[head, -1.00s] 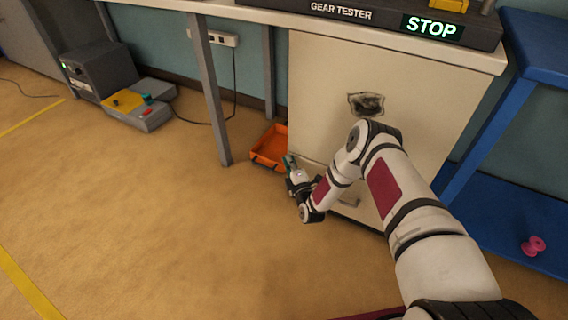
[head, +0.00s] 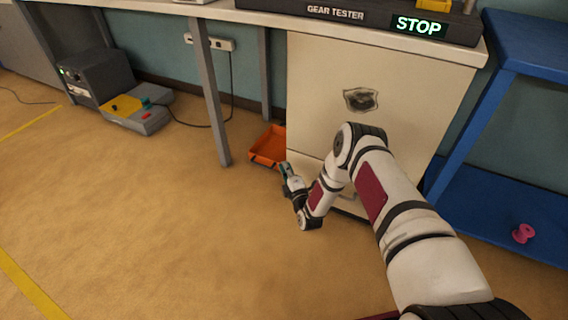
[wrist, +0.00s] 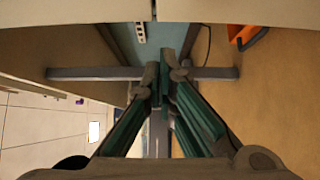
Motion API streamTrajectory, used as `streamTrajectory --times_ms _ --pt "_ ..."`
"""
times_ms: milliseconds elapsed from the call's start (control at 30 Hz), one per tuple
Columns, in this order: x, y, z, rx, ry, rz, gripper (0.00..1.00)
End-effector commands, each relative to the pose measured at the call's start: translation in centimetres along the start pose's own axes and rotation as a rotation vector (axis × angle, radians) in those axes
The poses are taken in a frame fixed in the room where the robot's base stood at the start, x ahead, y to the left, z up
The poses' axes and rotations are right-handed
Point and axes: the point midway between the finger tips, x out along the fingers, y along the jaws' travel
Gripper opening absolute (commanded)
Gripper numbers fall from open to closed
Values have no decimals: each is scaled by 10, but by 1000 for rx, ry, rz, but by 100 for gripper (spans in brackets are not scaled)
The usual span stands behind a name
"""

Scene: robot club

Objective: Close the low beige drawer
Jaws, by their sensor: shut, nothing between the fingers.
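The low beige drawer (head: 308,168) is at the foot of the beige cabinet (head: 320,90), under its large upper panel. My arm hides most of its front in the head view. In the wrist view the drawer front (wrist: 235,12) is the right-hand beige panel at the top. A thin seam parts it from the upper panel (wrist: 75,10), and the two edges look nearly level there. My gripper (head: 286,168) is low, by the drawer's left end. It also shows in the wrist view (wrist: 161,68), fingers together and empty. I cannot tell whether it touches the drawer.
An orange tray (head: 257,158) lies on the floor just left of the cabinet. A blue shelf (head: 480,205) with a pink spool (head: 523,233) is at the right. The floor at the left front is clear.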

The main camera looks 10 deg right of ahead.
Motion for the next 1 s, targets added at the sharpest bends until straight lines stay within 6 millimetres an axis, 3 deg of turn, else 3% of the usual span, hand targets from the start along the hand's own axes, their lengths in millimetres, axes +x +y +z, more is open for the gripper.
streamTrajectory --times_ms 400,533,833,1000 --pt "-62 0 -1 1 0 -4 0" --pt "-73 0 -1 1 1 -3 0" --pt "-77 0 -1 2 1 -2 0" --pt "-53 22 2 36 16 -46 0"
